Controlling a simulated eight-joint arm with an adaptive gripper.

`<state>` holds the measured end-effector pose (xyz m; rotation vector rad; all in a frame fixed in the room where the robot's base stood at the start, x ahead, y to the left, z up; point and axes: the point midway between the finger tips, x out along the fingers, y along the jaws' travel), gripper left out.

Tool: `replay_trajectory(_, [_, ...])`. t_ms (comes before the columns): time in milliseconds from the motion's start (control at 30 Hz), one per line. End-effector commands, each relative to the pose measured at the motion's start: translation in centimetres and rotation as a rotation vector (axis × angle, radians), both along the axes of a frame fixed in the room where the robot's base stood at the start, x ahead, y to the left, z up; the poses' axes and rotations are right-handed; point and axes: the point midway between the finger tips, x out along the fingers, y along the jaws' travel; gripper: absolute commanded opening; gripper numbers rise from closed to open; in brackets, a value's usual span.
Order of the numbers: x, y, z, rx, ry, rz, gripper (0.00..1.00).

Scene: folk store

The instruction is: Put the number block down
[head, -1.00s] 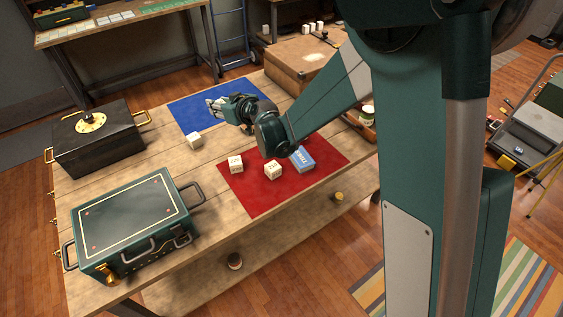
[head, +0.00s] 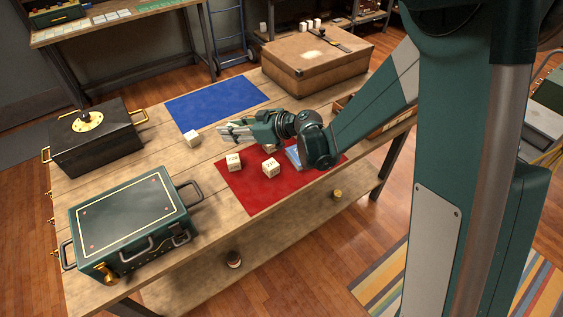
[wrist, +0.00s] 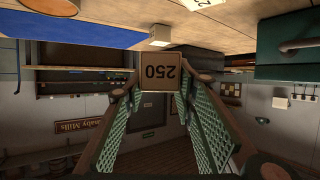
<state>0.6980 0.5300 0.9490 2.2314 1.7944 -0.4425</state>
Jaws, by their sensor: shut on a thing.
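My gripper (head: 222,132) is over the bare wood strip between the blue and red mats in the head view. The held block is hard to make out in the head view. A white block (head: 193,138) stands on the wood just left of my fingertips; it also shows in the wrist view (wrist: 160,36). Two white number blocks, one (head: 233,162) and another (head: 270,168), stand on the red mat (head: 250,194).
A blue mat (head: 215,100) lies bare at the back. A blue box (head: 292,157) is partly hidden behind my arm on the red mat. A green case (head: 130,215), a black box (head: 92,137) and a brown case (head: 316,66) stand around the mats.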

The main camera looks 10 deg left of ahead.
Motion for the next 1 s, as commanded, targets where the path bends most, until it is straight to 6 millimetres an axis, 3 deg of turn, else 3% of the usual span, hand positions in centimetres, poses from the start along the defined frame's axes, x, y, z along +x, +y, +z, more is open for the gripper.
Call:
replay_trajectory(500, [-10.7,-7.7,2.2,0.000,0.001,0.407,0.16])
replay_trajectory(1000, [-16.2,-12.2,4.6,0.000,0.002,0.613,0.16])
